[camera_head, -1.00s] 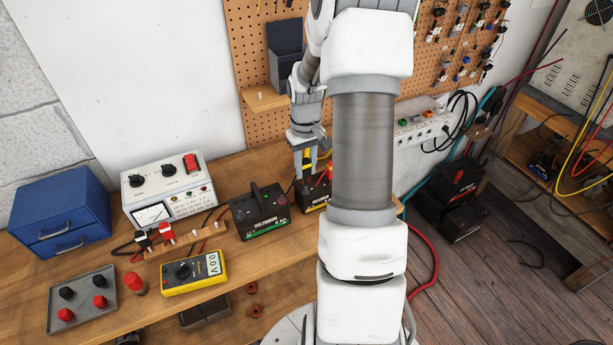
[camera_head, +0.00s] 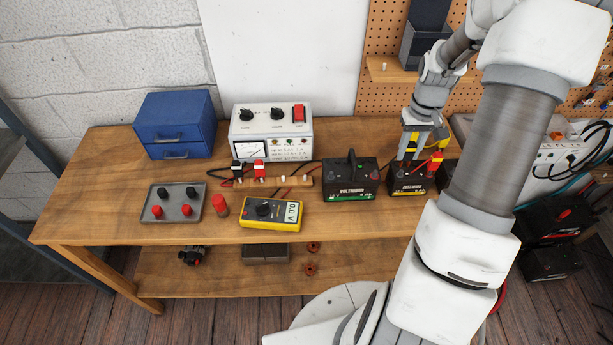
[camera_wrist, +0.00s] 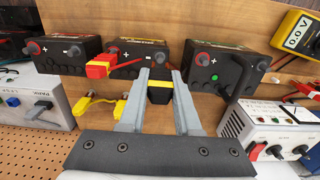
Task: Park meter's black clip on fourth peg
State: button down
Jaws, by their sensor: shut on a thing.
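My gripper (camera_head: 409,152) is shut on a black clip with a yellow band (camera_wrist: 158,91). It holds this clip just above the yellow-label battery (camera_head: 407,184); I cannot tell whether the clip touches the battery's black post. A red clip with a yellow band (camera_head: 434,164) sits on that battery's red post. The yellow meter (camera_head: 272,213) lies on the bench, reading 0.0 V. A wooden peg strip (camera_head: 296,182) lies behind the meter. A black clip (camera_head: 237,169) and a red clip (camera_head: 259,169) sit at its left part. Its right-hand pegs are too small to make out.
A green-label battery (camera_head: 350,182) with a raised handle stands between the strip and my gripper. Behind the strip is a white tester (camera_head: 270,130). A grey tray (camera_head: 173,204), a red cylinder (camera_head: 221,206) and blue drawers (camera_head: 174,124) are at left. Leads cross the bench.

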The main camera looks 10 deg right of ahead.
notch_tip(320, 180, up, 7)
jog(key=p, duration=0.4)
jog(key=shift+w+a+f, duration=0.1)
jog(key=shift+a+f, duration=0.05)
jog(key=shift+f, duration=0.05)
jog(key=w+a+m+b, duration=0.1)
jog(key=w+a+m, duration=0.3)
jog(key=a, duration=0.7)
jog(key=w+a+m+b, duration=0.2)
jog(key=w+a, duration=0.3)
jog(key=a, duration=0.7)
jog(key=f+b, duration=0.3)
jog(key=f, duration=0.1)
jog(key=f+b, duration=0.3)
jog(key=f, duration=0.2)
jog(key=f+b, duration=0.3)
jog(key=f, duration=0.1)
jog(key=shift+w+a+f, duration=0.2)
jog(key=shift+w+f, duration=0.05)
jog(key=shift+f+b, duration=0.4)
jog(key=shift+f, duration=0.2)
jog(key=shift+f+b, duration=0.85)
jog(key=shift+f, duration=0.3)
jog(key=c, duration=0.5)
grip_release()
